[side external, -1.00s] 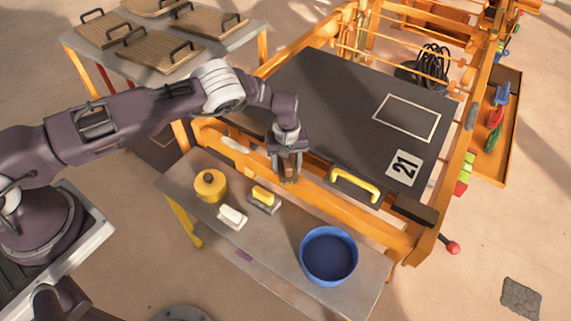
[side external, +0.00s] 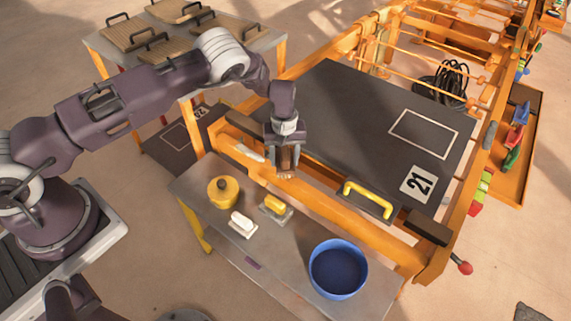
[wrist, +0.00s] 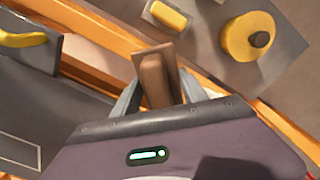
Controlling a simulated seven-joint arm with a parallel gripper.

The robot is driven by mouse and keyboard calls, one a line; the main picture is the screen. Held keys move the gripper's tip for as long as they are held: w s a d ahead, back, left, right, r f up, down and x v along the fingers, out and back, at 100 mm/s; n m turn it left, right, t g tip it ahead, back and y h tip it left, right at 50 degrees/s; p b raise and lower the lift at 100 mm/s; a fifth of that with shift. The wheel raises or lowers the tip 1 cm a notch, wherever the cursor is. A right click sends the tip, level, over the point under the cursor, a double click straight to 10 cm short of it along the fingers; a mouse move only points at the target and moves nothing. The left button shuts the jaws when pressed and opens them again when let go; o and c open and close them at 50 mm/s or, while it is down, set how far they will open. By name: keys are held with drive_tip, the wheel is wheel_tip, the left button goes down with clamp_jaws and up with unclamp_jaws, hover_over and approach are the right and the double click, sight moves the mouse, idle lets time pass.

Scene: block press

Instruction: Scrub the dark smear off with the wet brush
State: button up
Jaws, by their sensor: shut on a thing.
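My gripper (side external: 286,160) is shut on a brown wooden-handled brush (wrist: 154,82), which points down between the fingers. In the side view the brush (side external: 287,170) is over the orange front rail of the press, beside the near edge of the dark bed plate (side external: 350,125). I cannot tell whether it touches anything. The bristles are mostly hidden and I cannot see whether they are wet. I cannot make out the dark smear in either view. A blue bowl (side external: 338,291) stands on the grey bench, to the right of the gripper.
On the bench (side external: 285,250) are a yellow round pot (side external: 222,192), a white-handled block (side external: 241,224) and a yellow-handled block (side external: 275,207). A yellow handle (side external: 368,195) stands up at the bed's front edge.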

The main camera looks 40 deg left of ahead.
sight(284, 151)
drive_tip(key=shift+r, duration=2.15)
